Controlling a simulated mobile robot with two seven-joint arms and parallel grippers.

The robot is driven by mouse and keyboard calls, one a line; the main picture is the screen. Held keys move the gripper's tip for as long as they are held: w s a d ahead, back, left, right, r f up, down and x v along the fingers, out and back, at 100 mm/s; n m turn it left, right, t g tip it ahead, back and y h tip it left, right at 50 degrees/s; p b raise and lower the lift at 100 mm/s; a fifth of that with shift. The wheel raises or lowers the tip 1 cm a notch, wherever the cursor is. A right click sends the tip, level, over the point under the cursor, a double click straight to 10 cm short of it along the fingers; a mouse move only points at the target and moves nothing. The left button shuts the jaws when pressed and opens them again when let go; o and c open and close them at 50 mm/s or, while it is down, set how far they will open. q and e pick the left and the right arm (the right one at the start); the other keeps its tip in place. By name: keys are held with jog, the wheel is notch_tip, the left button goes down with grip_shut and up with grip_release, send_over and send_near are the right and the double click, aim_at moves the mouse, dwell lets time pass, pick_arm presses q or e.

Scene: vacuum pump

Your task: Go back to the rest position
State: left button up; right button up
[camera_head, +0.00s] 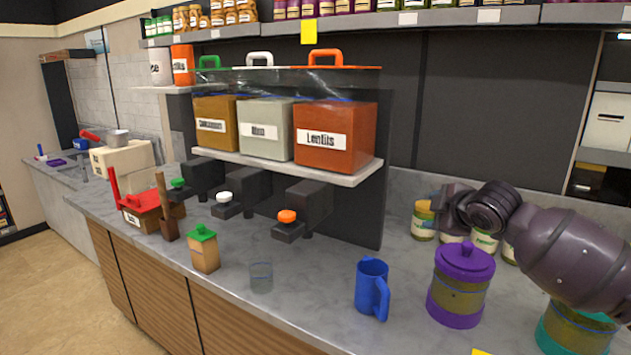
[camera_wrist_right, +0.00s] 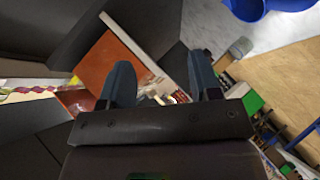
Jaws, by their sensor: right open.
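My right arm comes in from the right in the head view, and its dark gripper (camera_head: 455,208) is in the air above the back right of the counter, in front of several jars. In the right wrist view the two fingers of my right gripper (camera_wrist_right: 161,78) stand well apart with nothing held between them. The orange lentils bin (camera_wrist_right: 104,66) and other shop items show beyond the fingers. My left gripper is in neither view.
On the grey counter (camera_head: 330,285) stand a blue mug (camera_head: 371,288), a purple-lidded jar (camera_head: 461,284), a clear glass (camera_head: 261,277) and a green-topped box (camera_head: 204,249). A dispenser shelf (camera_head: 345,178) holds the lentils bin (camera_head: 335,135). A teal-based jar (camera_head: 575,330) is under my arm.

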jog(key=s+a+f+m+t+y, duration=0.1)
jog(key=s+a+f+m+t, duration=0.1)
jog(key=s+f+m, duration=0.35)
jog(key=s+a+f+m+t+y, duration=0.1)
jog(key=s+a+f+m+t, duration=0.1)
jog(key=s+f, duration=0.6)
jog(key=s+d+f+m+g+h, duration=0.2)
jog(key=s+f+m, duration=0.1)
jog(key=s+f, duration=0.9)
jog(key=s+d+f+m+g+h, duration=0.2)
jog(key=s+d+f+m+h, duration=0.1)
jog(key=s+f, duration=1)
jog(key=shift+s+d+m, duration=0.35)
jog(key=shift+s+m, duration=0.05)
jog(key=shift+m, duration=0.35)
